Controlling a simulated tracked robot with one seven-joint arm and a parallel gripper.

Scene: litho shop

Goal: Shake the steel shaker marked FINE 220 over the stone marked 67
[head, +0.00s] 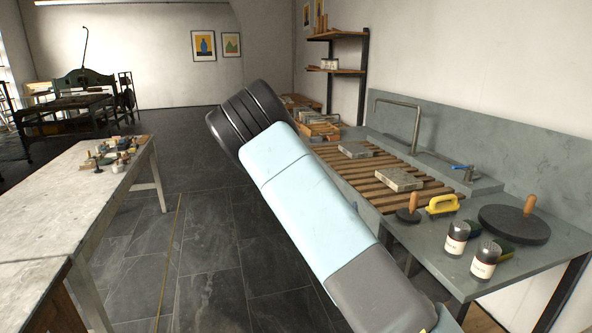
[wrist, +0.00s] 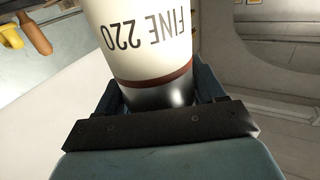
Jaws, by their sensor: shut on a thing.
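My gripper (wrist: 160,92) is shut on the steel shaker marked FINE 220 (wrist: 145,62) in the wrist view. The shaker has a cream label, a dark red band and a shiny steel end between the jaws; its far end is out of frame. In the head view neither my gripper nor the held shaker shows. Two grey stone slabs lie on the slatted wooden rack, a farther stone (head: 355,149) and a nearer stone (head: 398,181). I cannot read any number on them.
Two other labelled shakers, (head: 457,238) and (head: 484,262), stand on the grey counter (head: 445,273). A black disc with a wooden handle (head: 515,225), a yellow-handled tool (head: 442,204) and a tap (head: 417,125) are nearby. A worktable (head: 60,190) stands left.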

